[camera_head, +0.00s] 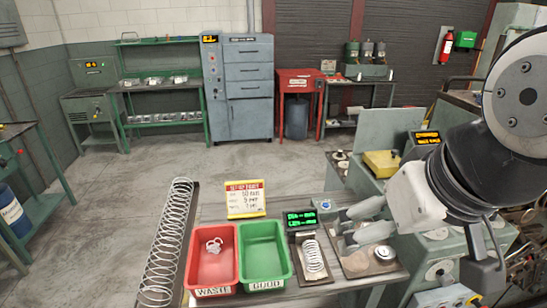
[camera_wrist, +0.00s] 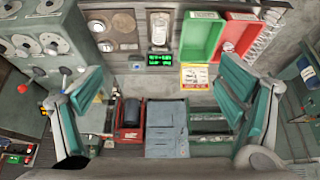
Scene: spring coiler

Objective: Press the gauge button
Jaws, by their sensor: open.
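The gauge's small black display (camera_head: 301,218) with green digits stands on the bench behind a plate holding a short coiled spring (camera_head: 314,258). In the wrist view the display (camera_wrist: 160,60) lies between my fingers, and the spring (camera_wrist: 159,28) is above it. A small round blue-topped piece (camera_head: 324,202) sits beside the display; I cannot tell whether it is the gauge button. A round silver disc (camera_head: 383,254) lies on a plate to the right. My gripper (camera_head: 349,226) is open and empty, right of the display. Its two spread fingers also frame the wrist view (camera_wrist: 160,77).
A red WASTE bin (camera_head: 211,285) with a small coil inside and a green GOOD bin (camera_head: 264,283) stand left of the gauge. A yellow sign (camera_head: 245,199) stands behind them. A long spring (camera_head: 165,250) lies at far left. Grey-green machine housings stand at right.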

